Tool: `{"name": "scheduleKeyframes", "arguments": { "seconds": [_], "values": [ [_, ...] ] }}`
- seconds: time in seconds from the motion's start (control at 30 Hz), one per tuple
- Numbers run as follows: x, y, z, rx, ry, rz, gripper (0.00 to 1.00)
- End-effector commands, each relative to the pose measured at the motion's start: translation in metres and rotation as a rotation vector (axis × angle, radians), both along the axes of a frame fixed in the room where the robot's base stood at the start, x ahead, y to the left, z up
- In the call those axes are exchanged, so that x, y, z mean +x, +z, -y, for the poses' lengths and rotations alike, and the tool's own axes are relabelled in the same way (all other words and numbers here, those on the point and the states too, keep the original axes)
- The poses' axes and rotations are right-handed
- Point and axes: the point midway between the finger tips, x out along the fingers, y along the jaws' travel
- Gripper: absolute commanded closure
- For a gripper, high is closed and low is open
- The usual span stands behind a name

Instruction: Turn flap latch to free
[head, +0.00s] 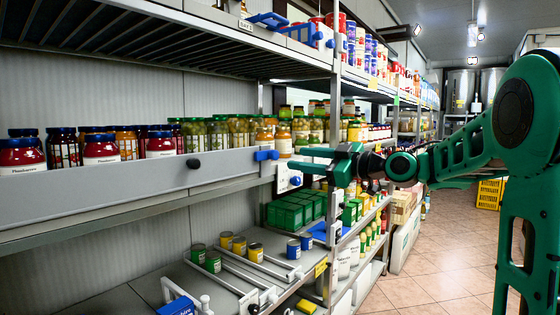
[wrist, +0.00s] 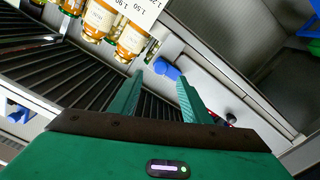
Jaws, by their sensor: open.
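A blue latch (head: 266,155) sits at the right end of a long grey flap (head: 120,188) along the front of the middle shelf. In the wrist view a blue latch (wrist: 166,69), seemingly the same one, shows just beyond and between my fingertips. My gripper (head: 306,160) is open and empty, its fingers pointing left toward the latch in the head view. In the wrist view my gripper (wrist: 159,80) has both fingers apart, with a visible gap around the latch's line; whether they touch it I cannot tell.
A black knob (head: 192,163) is on the flap. Jars (head: 102,148) stand behind it. A white plate with a blue knob (head: 295,181) hangs just below my gripper. Lower shelf holds cans (head: 213,262) and green boxes (head: 290,212).

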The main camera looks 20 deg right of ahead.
Motion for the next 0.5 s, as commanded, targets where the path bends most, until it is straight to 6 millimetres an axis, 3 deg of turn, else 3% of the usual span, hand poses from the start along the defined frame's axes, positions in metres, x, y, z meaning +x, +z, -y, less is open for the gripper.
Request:
{"name": "scheduleKeyframes", "arguments": {
  "seconds": [0.3,0.5],
  "values": [
    [0.045,-0.001,-0.034,0.001,0.003,-0.002,0.57],
    [0.062,-0.001,-0.046,0.001,0.0,-0.002,0.57]
  ]
}}
